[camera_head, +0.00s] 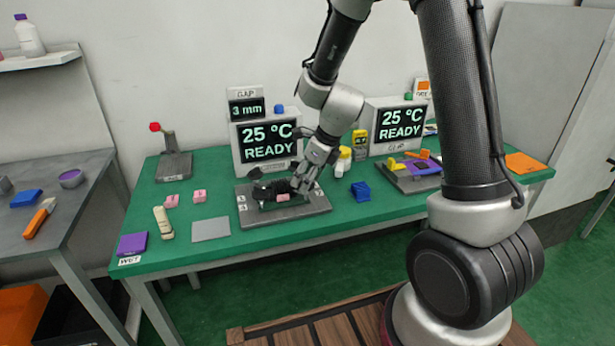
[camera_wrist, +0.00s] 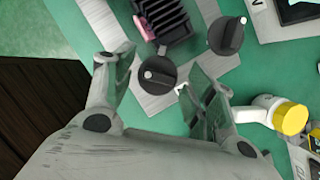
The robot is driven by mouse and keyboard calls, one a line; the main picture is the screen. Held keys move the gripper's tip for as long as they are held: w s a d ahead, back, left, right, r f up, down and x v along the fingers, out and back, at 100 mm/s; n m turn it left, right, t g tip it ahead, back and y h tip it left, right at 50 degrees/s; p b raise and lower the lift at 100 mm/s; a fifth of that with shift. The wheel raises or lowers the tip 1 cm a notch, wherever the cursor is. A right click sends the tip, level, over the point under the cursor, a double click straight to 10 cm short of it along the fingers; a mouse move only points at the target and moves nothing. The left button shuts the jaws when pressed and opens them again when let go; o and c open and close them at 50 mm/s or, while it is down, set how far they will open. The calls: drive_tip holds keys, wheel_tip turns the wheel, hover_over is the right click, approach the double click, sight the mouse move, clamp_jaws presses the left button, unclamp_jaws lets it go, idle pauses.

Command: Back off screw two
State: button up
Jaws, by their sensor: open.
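The grey fixture plate (camera_head: 312,208) stands on the green bench, with a black finned block (camera_head: 270,187) on it. In the wrist view, the finned block (camera_wrist: 167,18) shows at the top. Two round dark knobs with white dots show there: a nearer knob (camera_wrist: 157,76) and a farther knob (camera_wrist: 229,36). I cannot read which one is screw two. My gripper (camera_head: 305,184) is over the right part of the fixture. In the wrist view, my open gripper (camera_wrist: 155,75) has its fingers on either side of the nearer knob; contact cannot be told.
Two display units read 25 °C READY, a left one (camera_head: 267,139) and a right one (camera_head: 400,124). Yellow-capped bottles (camera_head: 344,160) and a blue block (camera_head: 361,190) stand right of the fixture. A flat grey plate (camera_head: 210,229) lies to its left.

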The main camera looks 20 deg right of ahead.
drive_tip(key=shift+c, duration=0.4)
drive_tip(key=c, duration=0.9)
drive_tip(key=shift+c, duration=0.2)
